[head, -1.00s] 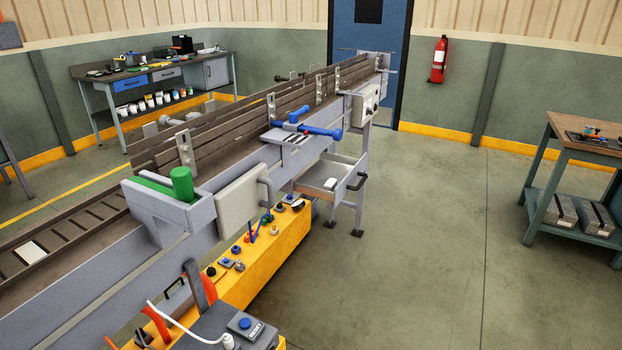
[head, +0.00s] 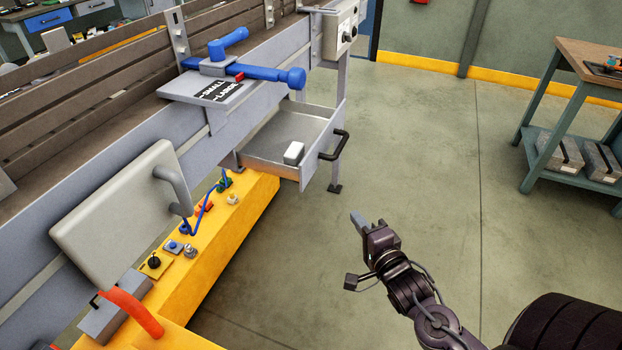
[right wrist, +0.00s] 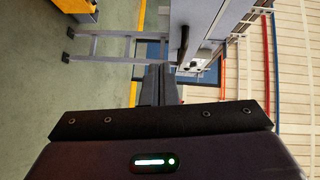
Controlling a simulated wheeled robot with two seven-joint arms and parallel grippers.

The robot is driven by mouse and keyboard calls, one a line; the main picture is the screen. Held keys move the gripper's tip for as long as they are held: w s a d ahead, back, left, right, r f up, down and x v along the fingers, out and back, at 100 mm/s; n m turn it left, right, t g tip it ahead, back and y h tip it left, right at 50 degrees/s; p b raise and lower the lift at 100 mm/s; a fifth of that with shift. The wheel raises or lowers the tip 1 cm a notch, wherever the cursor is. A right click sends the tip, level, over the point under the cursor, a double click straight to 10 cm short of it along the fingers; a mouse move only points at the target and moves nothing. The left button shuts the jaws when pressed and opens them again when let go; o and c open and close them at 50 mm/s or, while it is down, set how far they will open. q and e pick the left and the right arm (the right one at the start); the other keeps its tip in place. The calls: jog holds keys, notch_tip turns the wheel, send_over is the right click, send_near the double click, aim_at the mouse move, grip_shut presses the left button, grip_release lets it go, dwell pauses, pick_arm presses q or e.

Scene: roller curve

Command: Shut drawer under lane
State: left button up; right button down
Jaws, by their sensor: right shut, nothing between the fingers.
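The grey metal drawer (head: 268,152) hangs under the lane (head: 185,120) and stands pulled out, with a white block (head: 294,153) lying in it. Its black bar handle (head: 341,145) is on the front, facing right. My right gripper (head: 359,222) is shut and empty, below and to the right of the handle, apart from it over the floor. In the right wrist view its fingers (right wrist: 154,84) are together, and the picture is turned on its side. My left gripper is not in view.
A blue lever clamp (head: 240,68) and a label plate sit above the drawer. A yellow control ledge (head: 245,210) and a grey panel with a handle (head: 120,210) are on the left. A workbench (head: 590,60) stands far right. The floor between is clear.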

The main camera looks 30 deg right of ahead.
aim_at(254, 161)
jog(key=shift+m+t+y, duration=0.3)
jog(key=shift+m+t, duration=0.2)
jog(key=shift+m, duration=0.1)
jog(key=w+r, duration=0.1)
jog(key=w, duration=0.3)
jog(key=w+a+r+p, duration=0.1)
jog(key=w, duration=0.3)
jog(key=w+r, duration=0.2)
jog(key=w, duration=0.2)
jog(key=shift+w+a, duration=0.3)
jog(key=shift+w, duration=0.05)
jog(key=shift+w+a, duration=0.45)
jog(key=w+a+b, duration=0.1)
jog(key=w+a, duration=0.2)
jog(key=w, duration=0.1)
jog(key=w+a+b, duration=0.2)
jog(key=w+a, duration=0.2)
jog(key=w+a+b, duration=0.1)
jog(key=w+a, duration=0.3)
jog(key=shift+w+f, duration=0.15)
jog(key=shift+w, duration=0.25)
jog(key=shift+w+a+b, duration=0.3)
jog(key=shift+w+b, duration=0.05)
jog(key=shift+r, duration=0.25)
jog(key=shift+a+r, duration=0.1)
